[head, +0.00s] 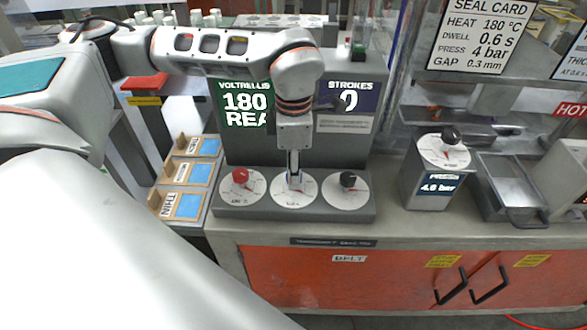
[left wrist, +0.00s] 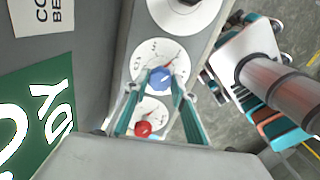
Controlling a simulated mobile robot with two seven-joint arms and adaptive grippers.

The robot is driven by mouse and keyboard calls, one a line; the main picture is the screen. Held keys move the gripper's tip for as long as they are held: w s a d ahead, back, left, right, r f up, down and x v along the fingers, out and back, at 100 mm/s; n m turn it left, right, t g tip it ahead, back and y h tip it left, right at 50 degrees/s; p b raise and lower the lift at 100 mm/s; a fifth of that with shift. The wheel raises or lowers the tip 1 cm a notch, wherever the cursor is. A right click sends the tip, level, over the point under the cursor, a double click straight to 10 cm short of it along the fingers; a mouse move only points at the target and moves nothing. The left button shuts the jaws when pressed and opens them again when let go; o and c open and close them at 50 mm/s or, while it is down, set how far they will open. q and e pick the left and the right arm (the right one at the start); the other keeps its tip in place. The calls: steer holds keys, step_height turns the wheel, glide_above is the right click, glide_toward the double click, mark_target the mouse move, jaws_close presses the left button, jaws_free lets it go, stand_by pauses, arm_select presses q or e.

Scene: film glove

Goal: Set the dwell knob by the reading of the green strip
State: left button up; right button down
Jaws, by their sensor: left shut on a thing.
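Three white dials sit on the grey machine base. The middle dial (head: 294,200) has a blue knob (left wrist: 160,79), mostly hidden by my gripper in the head view; its small label is too blurred to read. My left gripper (head: 294,183) points down over it, shut on the blue knob, with a finger on each side in the left wrist view (left wrist: 160,90). A red pointer on that dial slants to the upper right in the left wrist view. The green display (head: 245,103) reads "VOLTRELLIS 180 REA", its right part hidden by my arm. My right gripper is out of view.
A red knob (head: 240,175) and a black knob (head: 348,180) flank the middle dial. A seal card (head: 480,38) reads heat 180 °C, dwell 0.6 s, press 4 bar, gap 0.3 mm. A press unit (head: 432,188) shows 4.0 bar. Labelled trays (head: 172,172) with blue pieces stand left.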

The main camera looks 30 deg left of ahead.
arm_select(q)
steer(key=m+p, duration=0.1)
steer(key=m, duration=0.4)
steer(key=shift+r, duration=0.1)
steer(key=m+p, duration=0.1)
steer(key=m, duration=0.5)
stand_by(0.4)
steer(key=o, duration=1.1)
steer(key=shift+c, duration=0.2)
step_height(320, 180, up, 12)
steer(key=shift+f, duration=0.1)
